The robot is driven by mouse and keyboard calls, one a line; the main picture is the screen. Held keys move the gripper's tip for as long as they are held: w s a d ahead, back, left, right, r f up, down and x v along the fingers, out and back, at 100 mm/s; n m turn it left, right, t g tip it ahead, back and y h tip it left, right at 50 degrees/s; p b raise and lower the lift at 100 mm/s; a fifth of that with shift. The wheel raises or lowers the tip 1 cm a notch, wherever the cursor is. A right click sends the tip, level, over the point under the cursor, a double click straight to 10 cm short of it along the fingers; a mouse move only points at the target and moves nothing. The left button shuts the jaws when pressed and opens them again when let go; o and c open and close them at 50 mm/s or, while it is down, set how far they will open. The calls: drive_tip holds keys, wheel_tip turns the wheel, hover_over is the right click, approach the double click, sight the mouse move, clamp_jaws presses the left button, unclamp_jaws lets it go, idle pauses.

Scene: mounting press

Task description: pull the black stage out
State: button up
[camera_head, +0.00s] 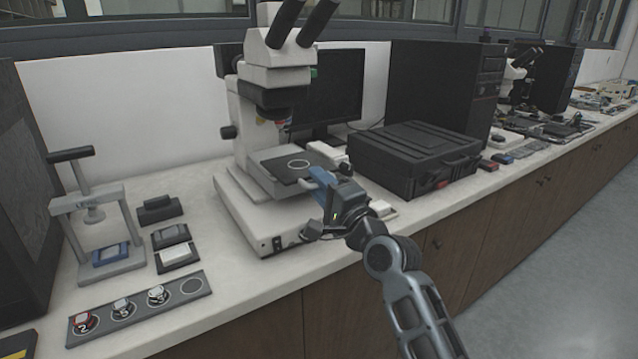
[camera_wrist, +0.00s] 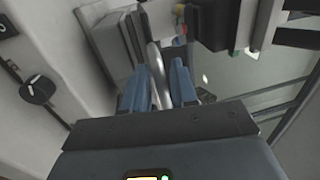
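The black stage (camera_head: 290,164) is a flat dark plate with a white ring on it, on the white microscope (camera_head: 262,130) in the head view. My gripper (camera_head: 318,180) is at the right front edge of the stage, its blue fingers pointing towards it. In the wrist view, the two blue fingers (camera_wrist: 163,85) stand apart with a pale curved bar (camera_wrist: 155,75) between them. I cannot tell whether they press on the bar. The contact is hidden by my gripper in the head view.
A black case (camera_head: 412,155) stands close to the right of my gripper. A small press (camera_head: 98,215), a tray with round samples (camera_head: 140,302) and small black blocks (camera_head: 160,208) lie to the left. The counter's front edge is below my gripper.

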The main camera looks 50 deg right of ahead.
drive_tip(key=b+v, duration=0.1)
drive_tip(key=v, duration=0.6)
drive_tip(key=shift+s+b, duration=0.3)
drive_tip(key=shift+s, duration=0.1)
drive_tip(key=shift+a+f, duration=0.1)
drive_tip(key=shift+a, duration=0.05)
idle(0.3)
drive_tip(key=s+a+f+n+g+y, duration=0.2)
drive_tip(key=s+a+f+n, duration=0.6)
drive_tip(key=s+a+f, duration=0.4)
drive_tip(key=s+a+n+y, duration=0.1)
drive_tip(key=s+a+n, duration=0.2)
drive_tip(key=s, duration=0.3)
drive_tip(key=s+a+r+n+g+y, duration=0.1)
drive_tip(key=s+a+n, duration=0.1)
drive_tip(key=s+n, duration=0.3)
drive_tip(key=s+a+n+g+y, duration=0.1)
drive_tip(key=s+a+n, duration=0.2)
drive_tip(key=s+n, duration=0.2)
drive_tip(key=s, duration=0.3)
drive_tip(key=shift+s+a+r+y, duration=0.15)
drive_tip(key=shift+s+a+y, duration=0.15)
drive_tip(key=shift+s+a, duration=0.05)
